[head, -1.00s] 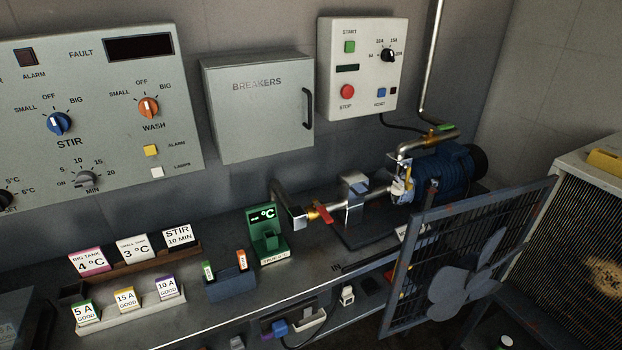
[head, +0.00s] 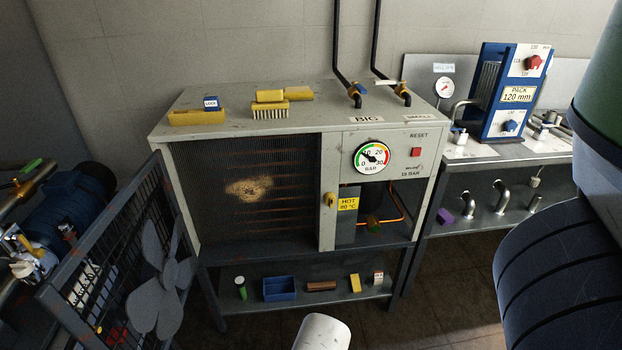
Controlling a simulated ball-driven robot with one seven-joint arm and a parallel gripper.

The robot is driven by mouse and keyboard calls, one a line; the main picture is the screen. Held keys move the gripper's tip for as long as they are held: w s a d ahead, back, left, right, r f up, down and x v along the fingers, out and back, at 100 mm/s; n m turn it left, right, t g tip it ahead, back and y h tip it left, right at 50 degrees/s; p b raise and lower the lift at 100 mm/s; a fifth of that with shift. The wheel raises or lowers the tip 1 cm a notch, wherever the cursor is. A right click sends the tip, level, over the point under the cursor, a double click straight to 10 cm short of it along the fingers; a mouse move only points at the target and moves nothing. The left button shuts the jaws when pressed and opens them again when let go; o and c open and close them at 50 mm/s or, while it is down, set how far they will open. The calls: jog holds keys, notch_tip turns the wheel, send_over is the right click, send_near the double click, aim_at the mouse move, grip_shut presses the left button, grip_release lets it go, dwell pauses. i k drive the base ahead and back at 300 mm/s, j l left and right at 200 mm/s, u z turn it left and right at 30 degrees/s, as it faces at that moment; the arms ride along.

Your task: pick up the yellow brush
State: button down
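Pale bristles show on the side facing me. More yellow block-like parts sit right behind it; I cannot tell whether they all belong to the brush. My gripper is not in view. Large blue and dark parts of my own arm fill the right edge, well apart from the brush.
An open mesh guard with a fan (head: 160,275) stands at front left. The cabinet top around the brush is mostly free.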

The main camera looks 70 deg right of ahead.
aim_at(268, 100)
jog(key=z, duration=1.55)
